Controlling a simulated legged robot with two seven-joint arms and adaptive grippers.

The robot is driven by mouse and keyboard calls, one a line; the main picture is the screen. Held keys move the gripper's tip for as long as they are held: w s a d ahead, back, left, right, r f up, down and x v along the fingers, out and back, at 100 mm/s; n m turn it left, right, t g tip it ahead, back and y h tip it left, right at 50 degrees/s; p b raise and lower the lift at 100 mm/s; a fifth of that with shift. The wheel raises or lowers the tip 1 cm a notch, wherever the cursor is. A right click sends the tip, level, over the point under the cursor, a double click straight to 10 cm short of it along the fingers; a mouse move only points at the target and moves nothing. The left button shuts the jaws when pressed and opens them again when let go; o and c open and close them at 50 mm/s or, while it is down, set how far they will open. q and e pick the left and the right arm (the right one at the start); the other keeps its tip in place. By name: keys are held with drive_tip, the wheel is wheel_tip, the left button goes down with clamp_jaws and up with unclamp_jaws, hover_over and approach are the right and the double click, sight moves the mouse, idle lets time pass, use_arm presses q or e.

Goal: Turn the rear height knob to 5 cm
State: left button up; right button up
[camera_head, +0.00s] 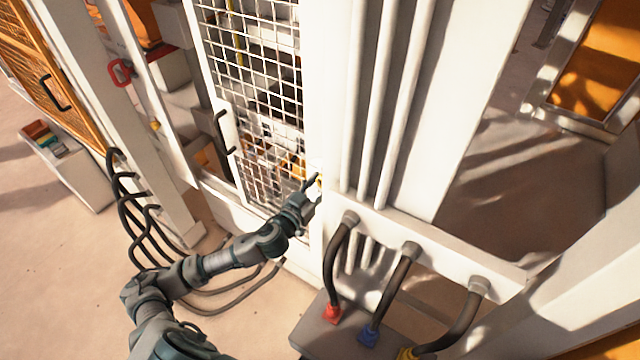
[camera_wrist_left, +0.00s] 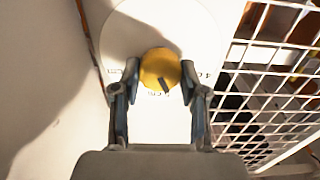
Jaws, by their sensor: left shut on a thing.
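The yellow knob (camera_wrist_left: 158,66) sits on a round white dial plate (camera_wrist_left: 122,40) in the left wrist view. A dark pointer mark is on the knob's lower edge. Small markings are printed around the plate, too blurred to read for sure. My left gripper (camera_wrist_left: 160,74) has one finger on each side of the knob and is shut on it. In the head view my left gripper (camera_head: 315,187) reaches the white post beside the mesh door, and the knob is only a small yellow patch there, mostly hidden. My right gripper is not in view.
A white mesh door (camera_head: 262,80) with a black handle (camera_head: 224,132) stands left of the post. White vertical pipes (camera_head: 385,100) run to its right. Black hoses (camera_head: 402,285) with red, blue and yellow ends are at lower right. More dark cables (camera_head: 130,215) hang at left.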

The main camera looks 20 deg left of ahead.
use_arm(q)
drive_tip(key=shift+f, duration=0.2)
idle(0.3)
drive_tip(key=o, duration=1.1)
drive_tip(key=shift+w, duration=0.1)
drive_tip(key=shift+s+a+f, duration=0.1)
drive_tip(key=shift+s+a, duration=0.1)
drive_tip(key=shift+s, duration=1.05)
drive_tip(key=shift+s+a+r, duration=0.1)
drive_tip(key=shift+s+a, duration=0.15)
drive_tip(key=shift+s, duration=0.95)
drive_tip(key=shift+s+a+f, duration=0.1)
drive_tip(key=shift+s+a, duration=0.1)
drive_tip(key=shift+s, duration=1.05)
